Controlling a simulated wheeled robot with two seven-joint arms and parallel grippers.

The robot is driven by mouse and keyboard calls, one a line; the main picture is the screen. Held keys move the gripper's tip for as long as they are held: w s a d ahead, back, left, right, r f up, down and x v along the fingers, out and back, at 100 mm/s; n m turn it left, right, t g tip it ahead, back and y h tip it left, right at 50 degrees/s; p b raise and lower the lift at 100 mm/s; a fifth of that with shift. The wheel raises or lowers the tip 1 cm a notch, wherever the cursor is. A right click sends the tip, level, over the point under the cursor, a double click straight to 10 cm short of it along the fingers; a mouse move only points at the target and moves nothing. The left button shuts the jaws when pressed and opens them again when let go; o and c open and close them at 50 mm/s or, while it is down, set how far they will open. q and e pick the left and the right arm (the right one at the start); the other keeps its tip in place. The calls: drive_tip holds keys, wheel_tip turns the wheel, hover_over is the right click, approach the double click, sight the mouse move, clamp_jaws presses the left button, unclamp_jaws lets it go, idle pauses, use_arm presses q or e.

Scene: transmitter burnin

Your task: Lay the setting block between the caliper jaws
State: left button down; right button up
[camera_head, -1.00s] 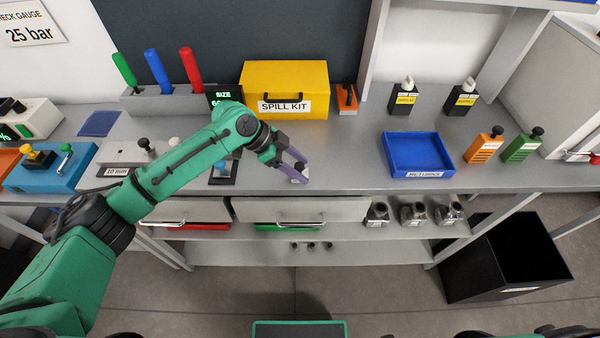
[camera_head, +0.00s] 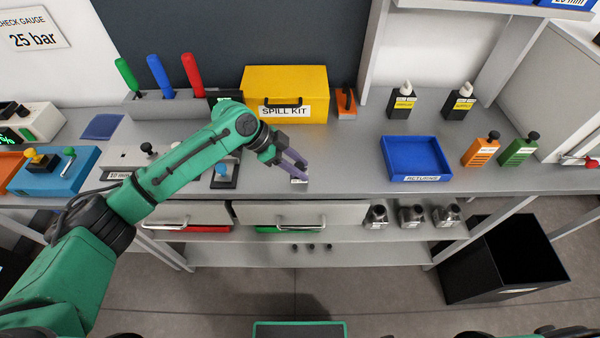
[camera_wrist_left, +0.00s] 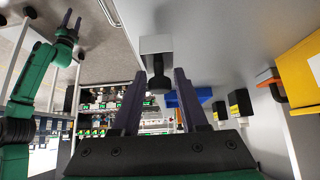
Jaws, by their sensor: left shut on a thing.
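My left gripper (camera_head: 299,168) is low over the front part of the bench, right of centre-left. It is shut on the black knob of a small grey block, the setting block (camera_head: 299,180), whose pale labelled face shows under the fingertips. In the left wrist view, the grey block (camera_wrist_left: 157,46) lies beyond the fingertips, with its dark knob between the purple fingers. I cannot make out the caliper jaws clearly. My right gripper (camera_wrist_left: 72,20) shows in the left wrist view, with its fingers apart and empty.
A grey "10 mm" holder (camera_head: 120,160) is partly hidden by my left arm. A black-based unit with a blue knob (camera_head: 222,172) stands left of the gripper. A yellow spill kit (camera_head: 285,90) is behind; a blue returns tray (camera_head: 388,172) is right. The bench between is clear.

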sight(299, 164)
use_arm(q)
drive_tip(key=shift+r+p, duration=2.1)
drive_tip(key=shift+r, duration=0.6)
drive_tip(key=shift+f, duration=0.1)
